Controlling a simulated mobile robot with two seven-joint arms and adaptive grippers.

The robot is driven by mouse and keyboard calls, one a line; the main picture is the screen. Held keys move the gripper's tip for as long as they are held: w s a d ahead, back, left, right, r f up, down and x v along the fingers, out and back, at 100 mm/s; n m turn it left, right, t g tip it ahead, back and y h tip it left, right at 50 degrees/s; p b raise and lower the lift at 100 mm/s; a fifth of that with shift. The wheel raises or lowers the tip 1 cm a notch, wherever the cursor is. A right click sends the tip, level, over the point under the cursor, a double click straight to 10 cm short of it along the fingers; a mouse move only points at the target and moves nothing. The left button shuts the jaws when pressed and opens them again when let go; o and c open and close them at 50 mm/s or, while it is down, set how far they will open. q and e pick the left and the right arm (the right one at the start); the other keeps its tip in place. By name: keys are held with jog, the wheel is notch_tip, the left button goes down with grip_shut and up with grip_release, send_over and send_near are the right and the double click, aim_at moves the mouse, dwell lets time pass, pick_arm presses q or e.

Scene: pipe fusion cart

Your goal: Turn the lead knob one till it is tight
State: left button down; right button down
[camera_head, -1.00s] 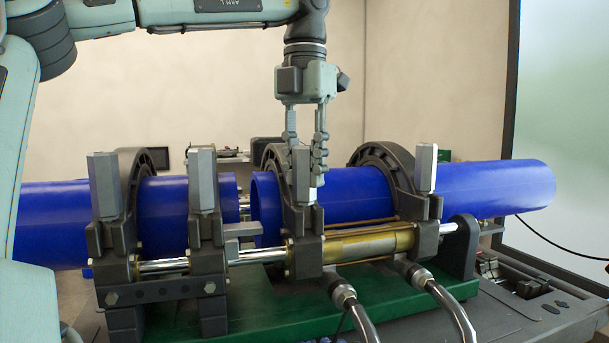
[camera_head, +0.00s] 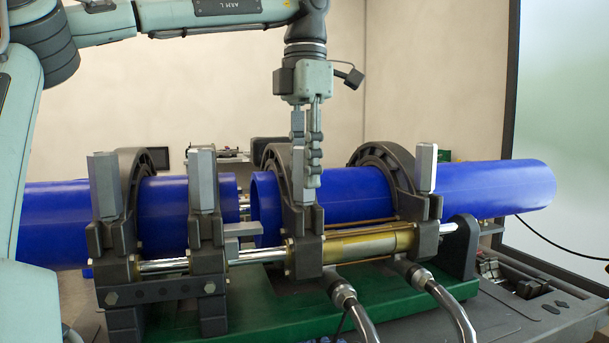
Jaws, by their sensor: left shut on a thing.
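Several upright grey clamp knobs stand along the front of the pipe clamps. The lead knob (camera_head: 299,182) that my left gripper (camera_head: 306,168) holds is on the clamp just right of the gap between the pipes. The gripper points straight down, shut on this knob, and its fingers partly hide it. The other knobs stand free: two on the left clamps (camera_head: 103,185) (camera_head: 203,180) and one on the far right clamp (camera_head: 426,168). I cannot tell how tight the held knob is. My right gripper is not in view.
Two blue pipes, left (camera_head: 165,210) and right (camera_head: 490,188), lie in the clamps with a narrow gap between their ends. A brass-coloured cylinder (camera_head: 370,244) and metal hoses (camera_head: 447,303) are in front. Free air lies above the pipes.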

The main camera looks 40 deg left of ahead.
pick_arm(q)
jog(key=shift+m, duration=1)
jog(key=shift+m, duration=1.5)
jog(key=m, duration=0.3)
grip_release()
jog(key=shift+r, duration=0.15)
